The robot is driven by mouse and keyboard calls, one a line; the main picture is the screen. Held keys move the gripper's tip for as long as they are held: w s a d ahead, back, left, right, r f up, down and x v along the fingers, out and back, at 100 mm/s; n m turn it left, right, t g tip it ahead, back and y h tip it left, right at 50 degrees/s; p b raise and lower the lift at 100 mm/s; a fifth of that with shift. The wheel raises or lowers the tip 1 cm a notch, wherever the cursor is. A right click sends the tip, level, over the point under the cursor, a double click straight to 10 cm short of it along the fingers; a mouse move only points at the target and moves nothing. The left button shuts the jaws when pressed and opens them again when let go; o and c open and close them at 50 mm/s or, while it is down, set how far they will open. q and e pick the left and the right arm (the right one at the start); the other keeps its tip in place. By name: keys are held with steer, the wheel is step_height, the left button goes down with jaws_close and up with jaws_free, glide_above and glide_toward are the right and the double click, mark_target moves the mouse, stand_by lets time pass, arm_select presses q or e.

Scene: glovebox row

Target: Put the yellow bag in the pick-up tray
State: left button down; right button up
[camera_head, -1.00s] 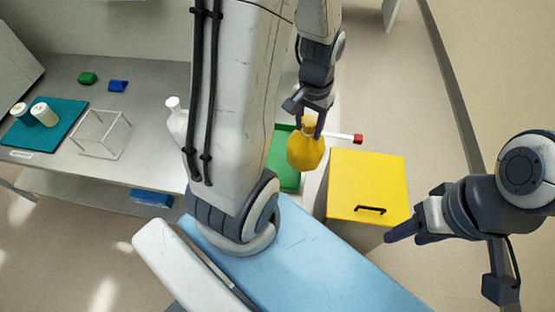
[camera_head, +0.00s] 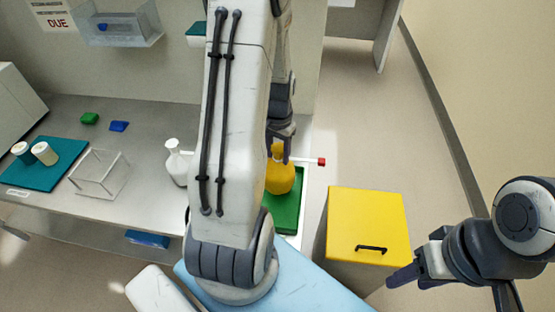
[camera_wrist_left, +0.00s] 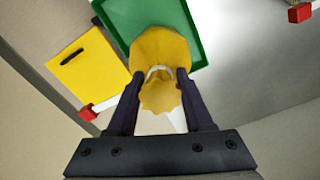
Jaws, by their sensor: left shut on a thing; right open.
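The yellow bag (camera_head: 280,176) hangs by its gathered neck in my left gripper (camera_head: 280,148), which is shut on it. In the left wrist view the bag (camera_wrist_left: 160,50) shows between the two dark fingers of my left gripper (camera_wrist_left: 160,92). The green tray (camera_head: 286,214) lies on the right end of the bench, below and partly behind the bag. In the left wrist view the tray (camera_wrist_left: 197,18) is behind the bag. I cannot tell whether the bag touches the tray. My right gripper (camera_head: 398,279) is open and empty at the lower right.
A yellow bin (camera_head: 367,222) with a black handle stands right of the bench. A red-tipped rod (camera_head: 321,161) is beside the tray. A white bottle (camera_head: 177,165), a clear frame (camera_head: 99,174) and a teal mat (camera_head: 42,176) with two jars stand left.

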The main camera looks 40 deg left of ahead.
arm_select(q)
steer(key=shift+w+a+f, duration=0.15)
steer(key=shift+a+f, duration=0.05)
steer(key=shift+a, duration=0.05)
steer(key=shift+f, duration=0.25)
step_height(320, 180, down, 3)
steer(key=shift+f+p, duration=0.1)
steer(key=shift+p, duration=0.3)
steer(key=shift+f, duration=0.2)
steer(key=shift+f, duration=0.2)
steer(key=shift+c, duration=1.5)
jaws_free()
steer(key=shift+r, duration=0.15)
